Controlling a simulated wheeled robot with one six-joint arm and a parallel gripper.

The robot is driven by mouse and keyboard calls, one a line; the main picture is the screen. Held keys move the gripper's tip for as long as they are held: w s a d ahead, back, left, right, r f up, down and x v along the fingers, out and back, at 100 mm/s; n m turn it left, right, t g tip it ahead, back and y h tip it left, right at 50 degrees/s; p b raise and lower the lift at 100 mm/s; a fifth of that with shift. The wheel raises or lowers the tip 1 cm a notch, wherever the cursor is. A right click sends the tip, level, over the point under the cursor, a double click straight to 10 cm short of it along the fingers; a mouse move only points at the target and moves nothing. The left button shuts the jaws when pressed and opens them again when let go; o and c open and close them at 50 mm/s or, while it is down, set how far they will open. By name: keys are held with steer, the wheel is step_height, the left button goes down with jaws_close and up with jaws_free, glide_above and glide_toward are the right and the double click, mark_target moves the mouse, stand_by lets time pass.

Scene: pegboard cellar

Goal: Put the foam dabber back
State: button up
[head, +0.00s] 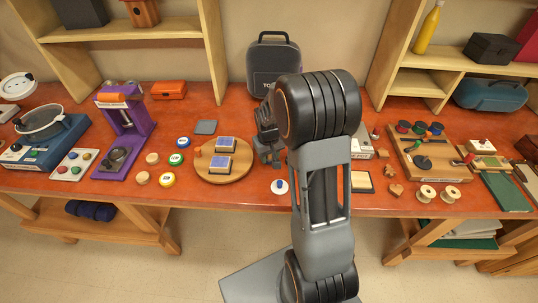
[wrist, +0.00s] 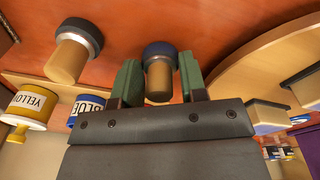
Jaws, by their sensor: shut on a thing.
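A foam dabber (wrist: 158,72) with a wooden handle and a dark blue-black foam end is between the green fingers of my gripper (wrist: 158,64) in the wrist view. My gripper is shut on it. I cannot tell whether the foam touches the table. A second dabber (wrist: 76,55), with a pale band and dark foam end, is apart at the left. In the head view my gripper (head: 270,152) is just right of the round wooden board, partly hidden by my arm. The held dabber cannot be made out there.
A yellow pot (wrist: 27,108) and a blue pot (wrist: 87,106) are close by in the wrist view. The round board (head: 221,178) carries two stamp pads. A small white item (head: 280,187) is near the table's front edge. A dark case (head: 272,62) stands behind.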

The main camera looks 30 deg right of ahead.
steer(key=o, duration=0.9)
steer(key=shift+f, duration=0.1)
step_height(320, 180, up, 12)
steer(key=s+a+r+t, duration=0.2)
steer(key=s+a, duration=0.2)
steer(key=s, duration=0.4)
steer(key=s+a+r+t, duration=0.1)
steer(key=s+a+r, duration=0.1)
steer(key=s+a, duration=0.3)
steer(key=s, duration=0.3)
steer(key=shift+a+t, duration=0.15)
steer(key=shift+t, duration=0.25)
